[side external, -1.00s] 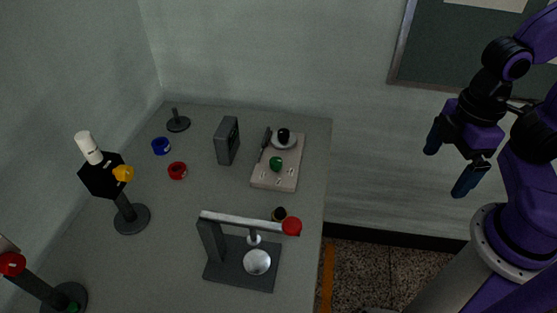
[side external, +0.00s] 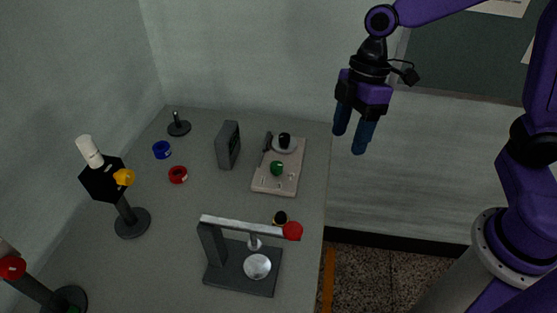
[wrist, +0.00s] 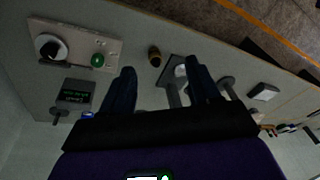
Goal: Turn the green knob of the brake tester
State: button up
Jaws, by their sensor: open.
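The brake tester (side external: 272,184) is a pale flat board on the table's right part, with a green knob (side external: 277,168) near its middle. At its far end is a black knob on a light disc (side external: 284,142), with a dark lever beside it. The wrist view shows the green knob (wrist: 97,60) on the board (wrist: 85,36), left of my fingers. My gripper (side external: 352,143) is open and empty, pointing down, high up and to the right of the tester, well apart from it.
A press-like stand with a red-ended arm (side external: 250,225) stands near the front. A dark display box (side external: 228,145) is left of the tester. Red (side external: 178,174) and blue (side external: 161,149) rings lie further left. A post holds a black hexagonal head (side external: 103,178).

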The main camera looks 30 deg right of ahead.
jog(key=w+d+f+n+y, duration=0.2)
jog(key=w+f+n, duration=0.1)
jog(key=w, duration=1.4)
send_near(277, 165)
jog(key=shift+t, duration=0.4)
jog(key=x, duration=0.8)
jog(key=shift+s+a+f, duration=0.1)
jog(key=shift+s+f, duration=0.2)
jog(key=c, duration=1)
